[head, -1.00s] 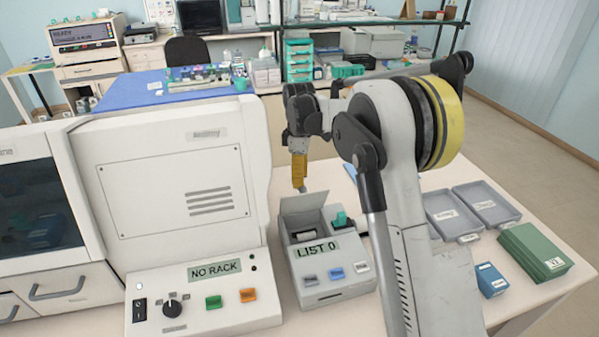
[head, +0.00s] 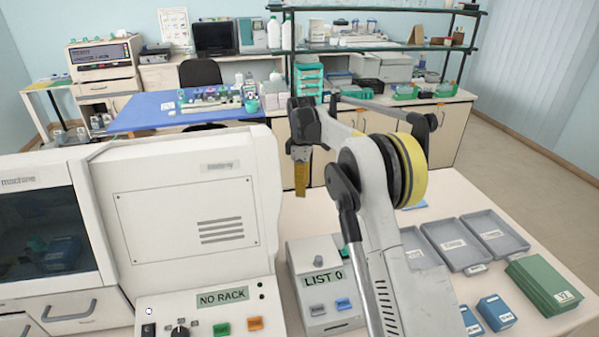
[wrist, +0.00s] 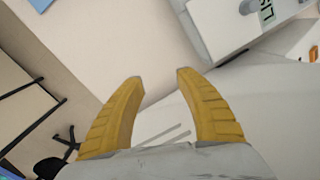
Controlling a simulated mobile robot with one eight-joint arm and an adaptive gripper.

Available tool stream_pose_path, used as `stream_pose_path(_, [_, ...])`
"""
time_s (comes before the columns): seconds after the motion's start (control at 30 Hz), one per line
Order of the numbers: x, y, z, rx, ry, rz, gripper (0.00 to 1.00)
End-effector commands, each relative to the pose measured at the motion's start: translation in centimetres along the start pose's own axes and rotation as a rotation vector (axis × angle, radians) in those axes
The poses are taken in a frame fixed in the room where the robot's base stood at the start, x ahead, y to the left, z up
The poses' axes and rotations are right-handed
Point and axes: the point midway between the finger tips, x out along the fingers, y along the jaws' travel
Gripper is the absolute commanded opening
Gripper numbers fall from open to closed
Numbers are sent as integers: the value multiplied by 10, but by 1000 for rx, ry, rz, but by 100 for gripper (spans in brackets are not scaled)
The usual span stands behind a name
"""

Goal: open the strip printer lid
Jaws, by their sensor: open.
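The strip printer (head: 328,312) stands on the bench in the head view, with its LIST 0 display facing me. Its grey lid (head: 305,252) appears to lie flat and shut, with a small knob on top. In the wrist view the lid (wrist: 208,28) shows at the upper right, its knob at the top edge. My gripper (head: 301,194) is above and behind the printer, apart from it. In the wrist view my gripper (wrist: 160,76) has its yellow fingers spread with nothing between them. My arm hides the printer's right side.
A large white machine (head: 190,220) with a NO RACK panel stands directly left of the printer. Grey trays (head: 455,247), a green box (head: 545,283) and blue boxes (head: 495,312) lie to the right. A blue-topped table (head: 150,112) is behind.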

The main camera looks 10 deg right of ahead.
Motion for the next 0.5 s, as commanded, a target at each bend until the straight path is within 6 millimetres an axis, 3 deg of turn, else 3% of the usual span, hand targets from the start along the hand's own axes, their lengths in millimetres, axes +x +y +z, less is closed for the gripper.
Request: stream_pose_path(0.5, [-19,34,-14,0,0,0,42])
